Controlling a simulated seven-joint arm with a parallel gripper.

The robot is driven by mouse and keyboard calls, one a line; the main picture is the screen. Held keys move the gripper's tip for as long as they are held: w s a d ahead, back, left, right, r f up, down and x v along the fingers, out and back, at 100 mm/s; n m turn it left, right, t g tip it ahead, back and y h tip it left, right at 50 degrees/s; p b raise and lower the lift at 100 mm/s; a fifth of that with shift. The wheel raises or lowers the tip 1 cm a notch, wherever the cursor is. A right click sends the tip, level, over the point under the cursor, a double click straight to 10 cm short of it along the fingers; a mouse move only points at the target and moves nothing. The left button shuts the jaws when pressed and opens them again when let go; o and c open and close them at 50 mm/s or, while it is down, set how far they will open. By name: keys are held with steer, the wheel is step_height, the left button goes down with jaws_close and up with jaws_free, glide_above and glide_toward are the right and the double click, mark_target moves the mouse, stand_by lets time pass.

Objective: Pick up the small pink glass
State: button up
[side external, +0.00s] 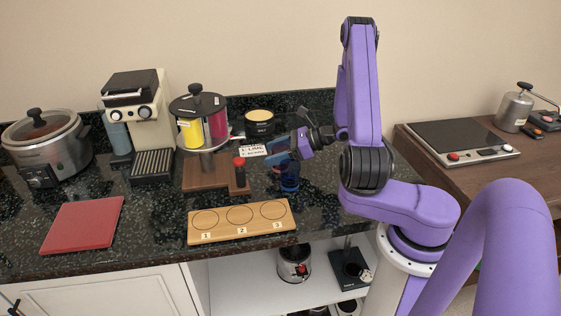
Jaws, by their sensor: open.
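My gripper (283,151) is open above the dark counter, right of the small red-topped bottle (239,168). A reddish-pink patch shows at the gripper's fingers, too small to tell whether it is a glass or part of the gripper. A dark blue object (289,181) stands on the counter just below the gripper, partly hidden by it. I cannot make out a separate small pink glass for certain. A magenta cylinder (218,125) sits in the round rack (197,104) beside a yellow one.
A wooden board with three numbered circles (240,235) lies in front of the gripper. A red board (82,224), coffee machine (152,165) and slow cooker (45,145) are at left. A black tin (260,128) and small sign (252,150) stand behind.

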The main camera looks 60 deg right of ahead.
steer(key=shift+w, duration=0.1)
steer(key=c, duration=0.8)
